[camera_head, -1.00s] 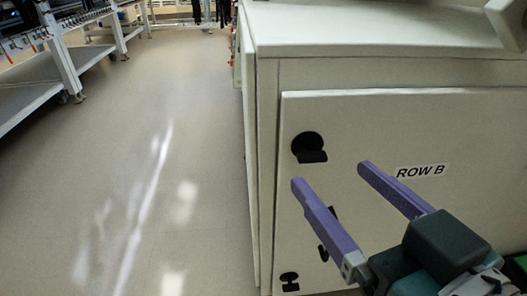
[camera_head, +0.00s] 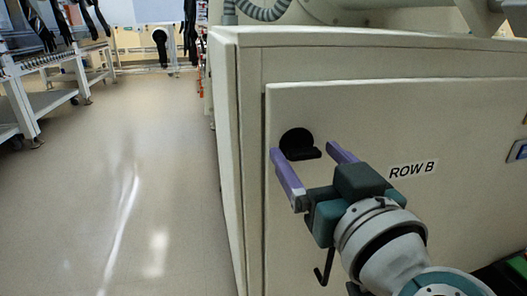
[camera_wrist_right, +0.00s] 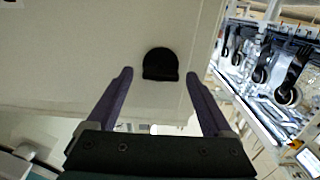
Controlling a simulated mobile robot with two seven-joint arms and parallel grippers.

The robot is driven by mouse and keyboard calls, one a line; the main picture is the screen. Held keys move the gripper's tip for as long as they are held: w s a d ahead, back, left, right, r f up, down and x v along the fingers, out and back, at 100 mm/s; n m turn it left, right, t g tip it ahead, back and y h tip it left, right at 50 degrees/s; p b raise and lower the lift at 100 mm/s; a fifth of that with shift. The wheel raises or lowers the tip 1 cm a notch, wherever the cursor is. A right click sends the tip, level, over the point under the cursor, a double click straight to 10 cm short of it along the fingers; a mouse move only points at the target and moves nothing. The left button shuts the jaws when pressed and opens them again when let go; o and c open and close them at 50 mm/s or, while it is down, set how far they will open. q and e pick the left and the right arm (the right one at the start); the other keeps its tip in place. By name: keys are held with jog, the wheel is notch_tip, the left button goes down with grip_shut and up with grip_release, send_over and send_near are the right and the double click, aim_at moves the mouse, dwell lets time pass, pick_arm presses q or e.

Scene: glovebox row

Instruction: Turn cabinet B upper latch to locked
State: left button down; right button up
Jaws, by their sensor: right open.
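The cabinet door labelled ROW B (camera_head: 440,120) is closed and fills the right of the head view. Its upper latch (camera_head: 298,144) is a black round base with a black handle that points to the right, near level. My right gripper (camera_head: 308,152) is open, with its two purple fingers pointing at the latch. In the right wrist view, the latch (camera_wrist_right: 160,64) lies between and just beyond the tips of the right gripper (camera_wrist_right: 158,75). No contact shows there. A black hooked handle (camera_head: 325,268) sits lower on the door, partly behind my arm. My left gripper is not seen.
An open aisle floor (camera_head: 130,170) runs along the left of the cabinet. A white bench with racks (camera_head: 60,75) stands at the far left. Grey hose (camera_head: 265,10) lies above the cabinet top. A second label or panel (camera_head: 518,151) is at the right edge.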

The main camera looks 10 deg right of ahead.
jog(key=shift+w, duration=0.2)
jog(key=shift+c, duration=0.2)
grip_shut()
dwell(0.4)
